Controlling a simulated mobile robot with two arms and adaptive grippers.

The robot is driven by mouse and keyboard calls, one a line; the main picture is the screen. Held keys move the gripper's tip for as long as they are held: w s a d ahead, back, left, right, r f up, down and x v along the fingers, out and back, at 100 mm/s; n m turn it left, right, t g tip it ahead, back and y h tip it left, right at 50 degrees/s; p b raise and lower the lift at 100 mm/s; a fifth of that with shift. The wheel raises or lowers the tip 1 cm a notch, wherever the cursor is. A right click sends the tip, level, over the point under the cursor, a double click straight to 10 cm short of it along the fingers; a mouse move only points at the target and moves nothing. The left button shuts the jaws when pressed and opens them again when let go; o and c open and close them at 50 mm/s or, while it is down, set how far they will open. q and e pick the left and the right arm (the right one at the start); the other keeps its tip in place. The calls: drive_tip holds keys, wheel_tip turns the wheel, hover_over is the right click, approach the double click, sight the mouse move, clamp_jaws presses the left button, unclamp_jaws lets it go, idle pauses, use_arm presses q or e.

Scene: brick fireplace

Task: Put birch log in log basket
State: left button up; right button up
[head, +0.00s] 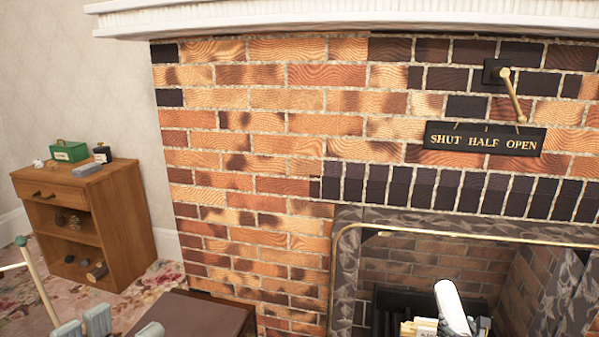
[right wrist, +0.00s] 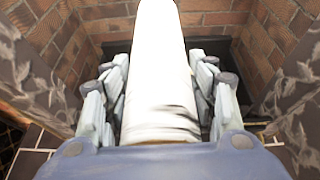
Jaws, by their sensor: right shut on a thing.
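The birch log (head: 452,306) is a pale white cylinder, seen low at the right of the head view in front of the fireplace opening. My right gripper (right wrist: 164,85) is shut on the birch log (right wrist: 160,60), with fingers on both sides of it. In the head view only a grey part of my right gripper (head: 484,326) shows beside the log, at the bottom edge. Grey finger pads of my left gripper (head: 122,325) show at the bottom left, cut off by the frame; their opening is unclear. I cannot make out the log basket in either view.
A dark grate (head: 395,302) with pale pieces stands in the fireplace behind the log. A brass rail (head: 450,233) edges the stone surround (head: 345,275). A wooden cabinet (head: 120,215) and a brown box-like piece (head: 205,315) stand left. A green-tipped stick (head: 38,285) rises at far left.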

drive_tip(key=s+a+r+n+y, duration=0.1)
drive_tip(key=s+a+r, duration=0.4)
drive_tip(key=a+r, duration=0.2)
drive_tip(key=s+a+r+y, duration=0.1)
drive_tip(key=s+a+r, duration=0.4)
drive_tip(key=a+r, duration=0.3)
drive_tip(key=s+a+r+n+y, duration=0.1)
drive_tip(key=s+a+r, duration=0.4)
drive_tip(key=r, duration=0.8)
drive_tip(key=shift+a+r+n+t, duration=0.15)
drive_tip(key=shift+a+n+t, duration=0.15)
drive_tip(key=shift+a, duration=0.85)
drive_tip(key=shift+d, duration=0.15)
